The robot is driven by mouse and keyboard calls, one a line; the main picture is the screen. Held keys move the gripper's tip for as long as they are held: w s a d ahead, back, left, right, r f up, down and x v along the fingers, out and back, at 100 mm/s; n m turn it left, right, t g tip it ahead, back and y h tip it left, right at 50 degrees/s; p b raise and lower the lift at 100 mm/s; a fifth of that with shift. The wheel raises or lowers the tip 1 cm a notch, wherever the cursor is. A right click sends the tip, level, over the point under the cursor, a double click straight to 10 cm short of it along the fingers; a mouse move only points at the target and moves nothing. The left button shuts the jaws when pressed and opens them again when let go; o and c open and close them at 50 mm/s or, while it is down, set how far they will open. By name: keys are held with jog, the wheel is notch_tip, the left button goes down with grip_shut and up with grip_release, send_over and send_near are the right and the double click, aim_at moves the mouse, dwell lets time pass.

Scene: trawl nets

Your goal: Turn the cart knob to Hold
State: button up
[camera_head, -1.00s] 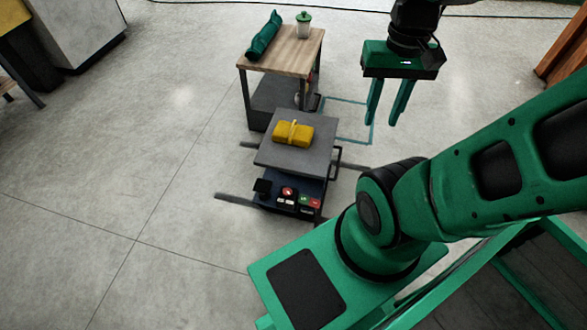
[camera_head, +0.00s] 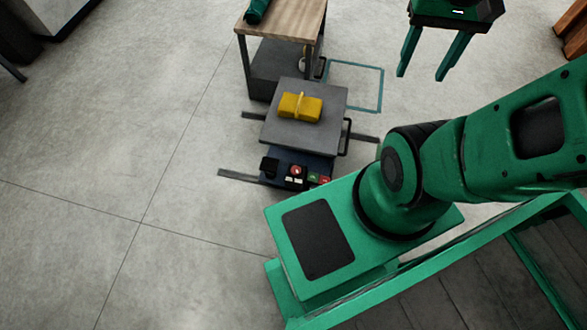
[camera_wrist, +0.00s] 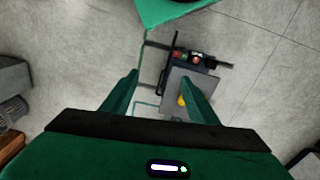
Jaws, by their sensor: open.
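The cart (camera_head: 283,127) is a low dark unit with a grey top. A yellow bundle (camera_head: 300,107) lies on that top. On its near side is a blue control panel (camera_head: 309,166) with a red round control (camera_head: 295,170), green and red buttons (camera_head: 319,179) and a black piece at its left. I cannot tell which control is the knob or read its setting. My gripper (camera_head: 420,75) is open and empty, high up to the right of the cart. In the wrist view the cart (camera_wrist: 178,98) shows beyond the open fingers (camera_wrist: 160,97), partly hidden by one.
A wooden-topped table (camera_head: 285,20) with a green roll (camera_head: 257,10) stands behind the cart. Dark rails (camera_head: 240,177) run along the floor beside the cart. A teal outline (camera_head: 357,85) is on the floor at right. The floor at left is clear.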

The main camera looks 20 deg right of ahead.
jog(key=w+d+f+n+h, duration=0.2)
jog(key=w+f+n, duration=0.2)
jog(key=w+f, duration=1.45)
jog(key=n+y, duration=0.2)
jog(key=n, duration=0.2)
send_over(296, 169)
notch_tip(296, 169, down, 43)
notch_tip(296, 169, down, 10)
jog(key=shift+a+r, duration=0.1)
jog(key=shift+r, duration=0.05)
